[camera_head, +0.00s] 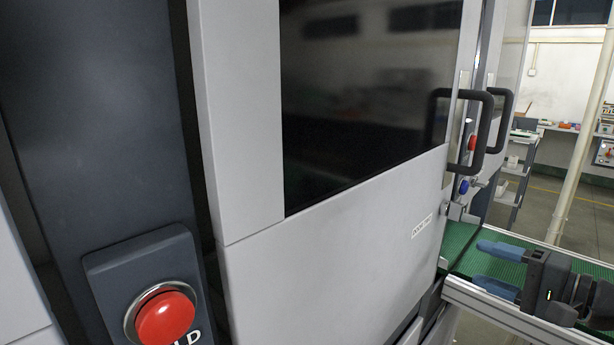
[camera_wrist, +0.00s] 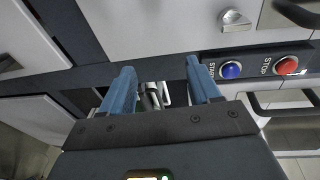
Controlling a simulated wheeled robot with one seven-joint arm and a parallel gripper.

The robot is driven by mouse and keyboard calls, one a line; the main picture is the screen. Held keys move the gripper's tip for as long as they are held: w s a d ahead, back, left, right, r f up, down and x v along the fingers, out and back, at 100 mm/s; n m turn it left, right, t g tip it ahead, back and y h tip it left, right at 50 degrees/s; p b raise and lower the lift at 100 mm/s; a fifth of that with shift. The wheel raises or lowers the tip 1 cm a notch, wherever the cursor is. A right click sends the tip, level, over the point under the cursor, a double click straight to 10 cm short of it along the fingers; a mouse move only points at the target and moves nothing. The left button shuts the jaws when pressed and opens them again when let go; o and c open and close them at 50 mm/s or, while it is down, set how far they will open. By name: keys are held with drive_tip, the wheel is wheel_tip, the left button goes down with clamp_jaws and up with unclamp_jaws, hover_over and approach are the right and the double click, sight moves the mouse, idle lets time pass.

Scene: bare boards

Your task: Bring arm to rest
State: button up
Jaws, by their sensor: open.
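My gripper (camera_head: 478,263) is at the lower right of the head view, its two blue fingers apart and pointing left. It is over or beside the green conveyor (camera_head: 520,244); the exact gap cannot be told. In the wrist view my gripper (camera_wrist: 160,67) has its fingers spread wide, with nothing held between them. A small metal fitting (camera_wrist: 152,96) shows in the gap beyond the fingers, on or near the dark panel. Part of my dark arm runs off the right edge of the head view.
A grey machine door (camera_head: 340,250) with a dark window and black handle (camera_head: 485,135) fills the head view. A large red button (camera_head: 165,318) is at lower left. The wrist view shows a blue button (camera_wrist: 231,70) and red STOP button (camera_wrist: 287,65) right of the fingers.

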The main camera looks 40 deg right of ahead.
drive_tip(key=s+a+f+n+g+h, duration=0.1)
drive_tip(key=a+f+n+g+h, duration=0.3)
drive_tip(key=a+f, duration=1.2)
drive_tip(key=s+a+r+n+t+y, duration=0.1)
drive_tip(key=s+a+r+n+y, duration=0.1)
drive_tip(key=s+a+r+n, duration=0.2)
drive_tip(key=s+a+r+n+t+y, duration=0.1)
drive_tip(key=s+a+r+n, duration=0.3)
drive_tip(key=s+a+n, duration=0.5)
drive_tip(key=a+n+y, duration=0.1)
drive_tip(key=a, duration=0.3)
drive_tip(key=shift+s+a+r+n+y, duration=0.2)
drive_tip(key=shift+s+r+n+y, duration=0.1)
drive_tip(key=shift+n, duration=0.1)
drive_tip(key=shift+w, duration=0.1)
